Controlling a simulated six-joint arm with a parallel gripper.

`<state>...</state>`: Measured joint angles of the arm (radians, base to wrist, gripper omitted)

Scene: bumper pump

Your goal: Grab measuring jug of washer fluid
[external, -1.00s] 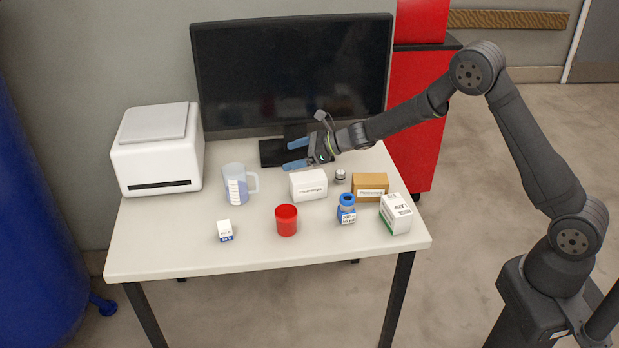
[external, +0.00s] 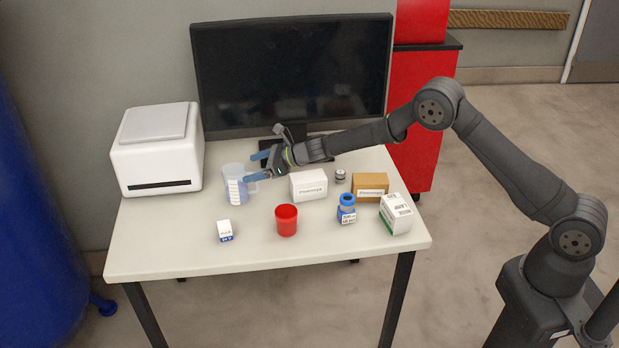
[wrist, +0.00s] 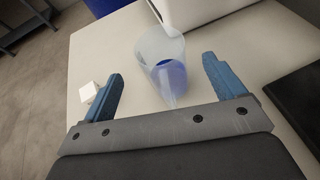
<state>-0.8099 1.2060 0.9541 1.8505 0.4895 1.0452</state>
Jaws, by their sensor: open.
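The measuring jug (external: 234,186) is clear, with white markings and blue fluid inside. It stands upright on the table, in front of the white printer-like machine. My gripper (external: 255,167) is open, with its blue fingers at the jug's right side, by the handle. In the wrist view the jug (wrist: 163,62) is ahead, between the two spread fingers of my gripper (wrist: 163,85). Its handle side points toward the palm. No grip on the jug shows, and the handle is partly covered by a finger in the external view.
The white machine (external: 157,150) stands behind left of the jug, and a monitor (external: 290,75) at the back. A small white box (external: 224,231), red cup (external: 286,220), white carton (external: 308,186), blue-capped bottle (external: 347,209), brown box (external: 370,187) and green-white box (external: 396,213) stand nearby.

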